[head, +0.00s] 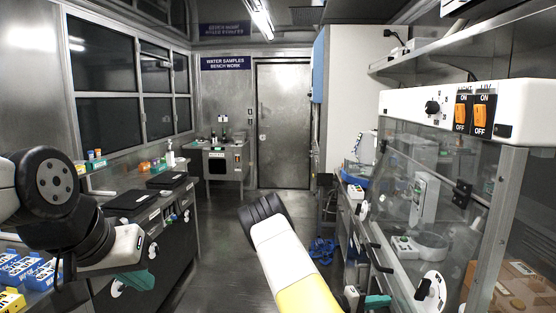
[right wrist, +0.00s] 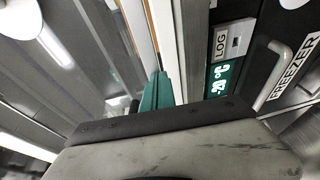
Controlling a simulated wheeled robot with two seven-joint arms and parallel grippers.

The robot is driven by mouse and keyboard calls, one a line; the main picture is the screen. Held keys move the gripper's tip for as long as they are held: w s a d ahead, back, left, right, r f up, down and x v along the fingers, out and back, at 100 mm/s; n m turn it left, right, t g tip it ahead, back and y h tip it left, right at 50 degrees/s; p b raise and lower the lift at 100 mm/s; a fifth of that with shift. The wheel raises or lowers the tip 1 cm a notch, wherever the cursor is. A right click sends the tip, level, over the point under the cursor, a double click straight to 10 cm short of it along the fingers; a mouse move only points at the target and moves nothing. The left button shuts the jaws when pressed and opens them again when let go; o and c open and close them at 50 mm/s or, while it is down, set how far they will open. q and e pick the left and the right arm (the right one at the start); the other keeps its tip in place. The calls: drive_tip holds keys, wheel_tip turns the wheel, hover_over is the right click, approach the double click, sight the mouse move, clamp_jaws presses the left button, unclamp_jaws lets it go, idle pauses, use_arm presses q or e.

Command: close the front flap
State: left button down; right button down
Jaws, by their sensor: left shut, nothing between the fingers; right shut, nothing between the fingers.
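The clear hood (head: 440,118) stands on the right bench in the head view, with a white top bearing two orange switches. Its clear front flap (head: 405,215) appears to hang below black hinges (head: 461,192). I cannot tell how far the flap stands open. A black handle (head: 376,258) shows at its lower left. My right gripper (head: 378,300) is shut and empty, low beside the bench front, below that handle. Its green fingers also show in the right wrist view (right wrist: 152,92), near freezer labels.
A black-fronted freezer with a handle (right wrist: 275,85) is close to my right gripper in the right wrist view. Black cases (head: 130,203) and blue boxes (head: 22,268) sit on the left bench. The aisle floor (head: 225,240) is clear towards the door (head: 283,125).

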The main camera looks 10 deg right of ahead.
drive_tip(key=shift+s+d+f+h, duration=0.1)
drive_tip(key=shift+s+d+h, duration=0.05)
drive_tip(key=shift+d, duration=0.4)
drive_tip(key=shift+s+d+f+h, duration=0.15)
drive_tip(key=shift+s+d+h, duration=0.05)
drive_tip(key=shift+d, duration=0.35)
drive_tip(key=shift+s+d+f+h, duration=0.1)
drive_tip(key=shift+s+d+h, duration=0.05)
drive_tip(key=shift+d, duration=0.4)
drive_tip(key=shift+a, duration=0.1)
